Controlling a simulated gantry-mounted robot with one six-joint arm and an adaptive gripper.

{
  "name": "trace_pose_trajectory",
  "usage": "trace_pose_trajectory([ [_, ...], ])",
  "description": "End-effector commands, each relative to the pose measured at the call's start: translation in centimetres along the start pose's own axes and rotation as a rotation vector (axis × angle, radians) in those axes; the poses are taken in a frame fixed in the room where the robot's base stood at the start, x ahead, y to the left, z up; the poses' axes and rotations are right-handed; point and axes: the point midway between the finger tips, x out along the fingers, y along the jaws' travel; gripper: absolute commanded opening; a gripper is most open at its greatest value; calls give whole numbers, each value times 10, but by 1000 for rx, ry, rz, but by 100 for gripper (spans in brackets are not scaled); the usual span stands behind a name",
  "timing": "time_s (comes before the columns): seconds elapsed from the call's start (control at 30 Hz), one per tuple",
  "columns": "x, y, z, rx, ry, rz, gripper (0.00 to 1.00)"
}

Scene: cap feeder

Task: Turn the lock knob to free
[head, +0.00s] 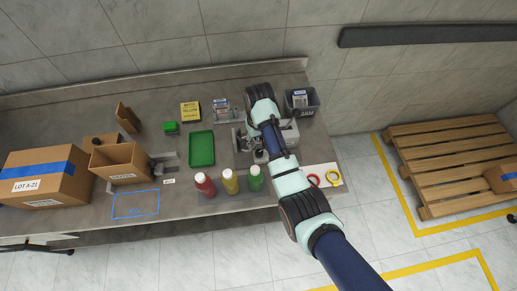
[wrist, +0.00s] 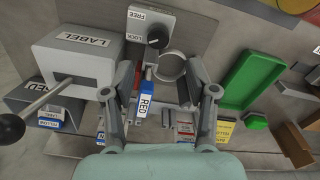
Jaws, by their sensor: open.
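The lock knob (wrist: 157,40) is a dark round knob on a light plate in the wrist view, with a LOCK label (wrist: 135,38) to its left and a FREE label (wrist: 150,14) above. A pale mark shows on its face and seems to point toward LOCK, though it is small. My gripper (wrist: 161,70) is open, its two fingers spread below the knob in the picture and apart from it. In the head view my arm hides the knob.
A grey LABEL box (wrist: 78,52) and a lever with a black ball (wrist: 11,127) are at left. A metal ring (wrist: 171,82) sits just below the knob. A green tray (head: 201,149) and several bottles (head: 229,182) stand left of my arm, with a grey bin (head: 302,111) at right.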

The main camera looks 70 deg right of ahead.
Motion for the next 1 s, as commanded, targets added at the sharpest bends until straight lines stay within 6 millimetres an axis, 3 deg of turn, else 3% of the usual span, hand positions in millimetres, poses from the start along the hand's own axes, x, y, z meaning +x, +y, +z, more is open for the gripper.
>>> trace_pose_trajectory([
  [0.23,12,6,5,11,-26,-2,58],
  [0.6,75,5,6,10,-24,-2,58],
  [0.93,81,5,6,9,-22,-2,58],
  [1.0,81,5,6,9,-22,-2,48],
])
